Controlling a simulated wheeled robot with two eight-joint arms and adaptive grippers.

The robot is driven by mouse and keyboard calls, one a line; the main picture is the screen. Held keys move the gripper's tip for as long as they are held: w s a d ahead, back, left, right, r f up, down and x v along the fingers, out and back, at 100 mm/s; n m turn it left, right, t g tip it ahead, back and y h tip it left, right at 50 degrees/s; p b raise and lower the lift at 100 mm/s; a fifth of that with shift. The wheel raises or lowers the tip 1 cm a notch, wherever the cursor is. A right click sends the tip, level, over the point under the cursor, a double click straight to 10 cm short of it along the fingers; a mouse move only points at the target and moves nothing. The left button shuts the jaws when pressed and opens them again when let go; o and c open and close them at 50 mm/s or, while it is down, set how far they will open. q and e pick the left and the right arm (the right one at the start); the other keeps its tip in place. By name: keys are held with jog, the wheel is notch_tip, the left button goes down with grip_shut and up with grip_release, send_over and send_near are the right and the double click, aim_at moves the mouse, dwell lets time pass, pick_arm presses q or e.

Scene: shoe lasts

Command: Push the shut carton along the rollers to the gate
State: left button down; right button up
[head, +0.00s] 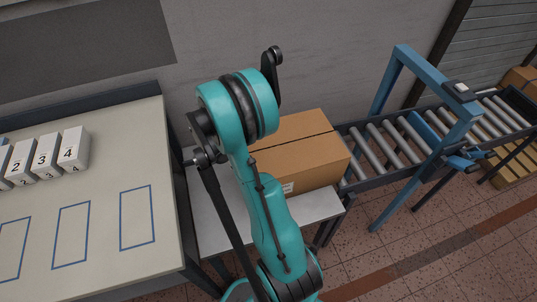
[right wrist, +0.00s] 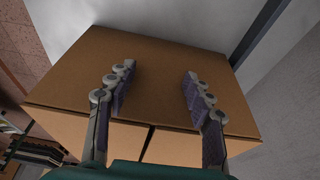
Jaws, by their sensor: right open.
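The shut brown carton (head: 305,158) sits on a white table (head: 212,225) at the near left end of the rollers (head: 375,150). A dark seam runs across its top, and its left part is hidden behind my teal arm. The blue gate (head: 435,77) is a frame standing over the rollers farther right. In the right wrist view, my right gripper (right wrist: 158,76) is open and empty, its two fingers spread in front of a broad face of the carton (right wrist: 150,60). Whether the fingers touch it I cannot tell. My left gripper is not in view.
A pale table (head: 100,245) at left holds several white numbered boxes (head: 45,155) and blue outlined rectangles. The rollers between carton and gate look clear. Another carton (head: 520,80) is at the far right, above a wooden pallet (head: 515,165). A grey wall stands behind.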

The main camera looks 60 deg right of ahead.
jog(key=s+d, duration=0.8)
jog(key=d, duration=0.1)
jog(key=shift+d+b, duration=0.25)
jog(key=shift+b, duration=0.2)
dwell(0.8)
jog(key=shift+s+d, duration=0.1)
